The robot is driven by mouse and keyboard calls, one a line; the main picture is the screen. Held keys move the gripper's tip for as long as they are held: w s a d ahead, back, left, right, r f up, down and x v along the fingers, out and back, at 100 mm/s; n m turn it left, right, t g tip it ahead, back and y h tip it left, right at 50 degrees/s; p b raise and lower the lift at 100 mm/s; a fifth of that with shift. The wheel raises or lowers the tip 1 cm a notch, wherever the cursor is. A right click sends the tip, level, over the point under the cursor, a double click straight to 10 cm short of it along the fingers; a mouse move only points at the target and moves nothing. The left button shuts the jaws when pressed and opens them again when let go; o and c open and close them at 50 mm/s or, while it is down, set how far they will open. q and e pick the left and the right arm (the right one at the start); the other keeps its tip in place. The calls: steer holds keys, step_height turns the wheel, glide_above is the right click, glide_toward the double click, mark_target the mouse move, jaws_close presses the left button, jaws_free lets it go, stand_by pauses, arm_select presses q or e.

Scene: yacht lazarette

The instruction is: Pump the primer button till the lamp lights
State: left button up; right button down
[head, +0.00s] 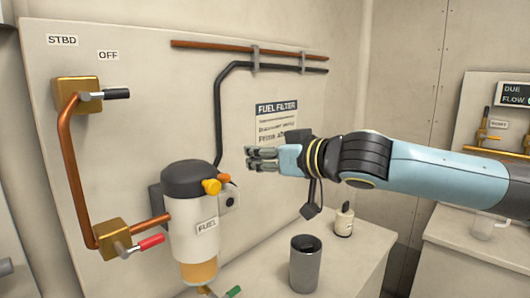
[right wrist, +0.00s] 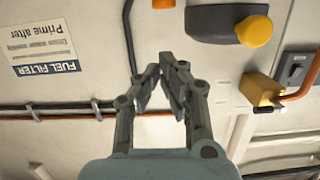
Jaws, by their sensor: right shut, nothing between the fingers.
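The fuel filter (head: 195,225) has a black head, a pale body labelled FUEL and an amber bowl. A yellow round button (head: 211,187) sticks out of its head, and an orange part (head: 224,178) shows just behind. I cannot tell for certain which is the primer. A small plate with a dark round spot (head: 231,201), possibly the lamp, sits beside the filter and looks unlit. My right gripper (head: 250,159) is shut and empty, right of and above the yellow button, apart from it. In the right wrist view the yellow button (right wrist: 254,31) lies beyond the fingers (right wrist: 167,62). My left gripper is out of view.
Brass valves with a black handle (head: 117,94) and a red handle (head: 151,242) join a copper pipe at left. A green handle (head: 233,292) sits below the filter. A grey cup (head: 304,264) and a small bottle (head: 344,220) stand on the counter. A dark hose (head: 218,115) runs along the panel.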

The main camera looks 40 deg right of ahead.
steer(key=shift+p+v, duration=0.55)
steer(key=shift+v, duration=0.5)
step_height(320, 180, up, 2)
steer(key=shift+w+r+p, duration=0.1)
steer(key=shift+w+p, duration=0.05)
steer(key=shift+p, duration=0.2)
steer(key=shift+w+d, duration=0.1)
steer(key=shift+d, duration=0.05)
